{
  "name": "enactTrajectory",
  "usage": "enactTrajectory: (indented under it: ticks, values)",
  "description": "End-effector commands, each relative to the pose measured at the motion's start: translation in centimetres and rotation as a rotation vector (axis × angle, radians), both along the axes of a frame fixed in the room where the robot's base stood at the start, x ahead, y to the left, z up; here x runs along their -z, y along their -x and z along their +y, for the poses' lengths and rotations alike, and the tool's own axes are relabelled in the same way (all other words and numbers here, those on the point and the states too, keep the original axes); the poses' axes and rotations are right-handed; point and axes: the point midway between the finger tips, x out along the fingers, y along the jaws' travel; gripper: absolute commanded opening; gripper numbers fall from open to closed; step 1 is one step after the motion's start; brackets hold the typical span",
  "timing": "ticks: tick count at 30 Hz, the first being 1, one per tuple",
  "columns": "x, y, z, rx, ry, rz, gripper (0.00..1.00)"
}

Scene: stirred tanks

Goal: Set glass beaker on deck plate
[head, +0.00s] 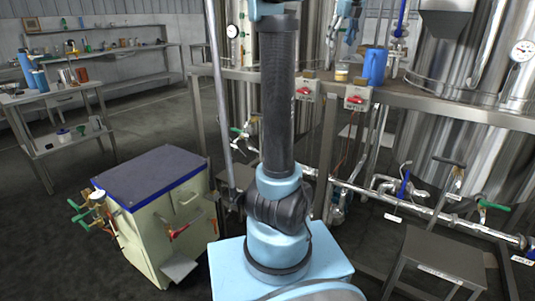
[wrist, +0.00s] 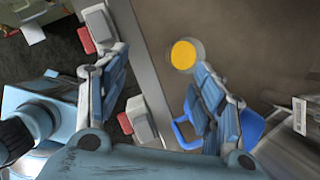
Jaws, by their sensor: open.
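The glass beaker (head: 342,72) with yellow contents stands upright on the deck plate (head: 428,90), close to its front edge. In the wrist view the beaker (wrist: 184,54) shows from above as a yellow disc inside a clear rim. The brown deck plate (wrist: 245,35) surrounds it there. My gripper (head: 346,28) is above the deck in the head view, partly cut off by the top edge. In the wrist view my gripper (wrist: 158,65) is open and empty, its fingers wide apart. The beaker is just beyond the right finger's tip, not between the fingers.
A blue jug (head: 376,66) stands right of the beaker; in the wrist view the jug (wrist: 251,128) is partly behind the right finger. Red-switched boxes (head: 357,97) hang on the deck's front edge. Steel tanks (head: 455,60) rise behind. A cream cabinet (head: 165,225) stands left.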

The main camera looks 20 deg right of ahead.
Motion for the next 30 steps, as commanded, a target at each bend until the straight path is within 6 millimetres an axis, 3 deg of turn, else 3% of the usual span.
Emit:
enactTrajectory:
  ticks: [1,6,15,24,30]
  values:
    - [1.0,0.0,2.6,-0.098,0.029,0.009,0.61]
    - [5.1,1.0,10.7,-0.493,0.152,0.040,0.61]
    - [13.9,5.9,23.0,-1.196,0.363,0.072,0.61]
    - [24.4,13.4,32.0,-1.902,0.567,0.078,0.61]
    - [32.2,19.1,35.9,-2.370,0.698,0.066,0.61]
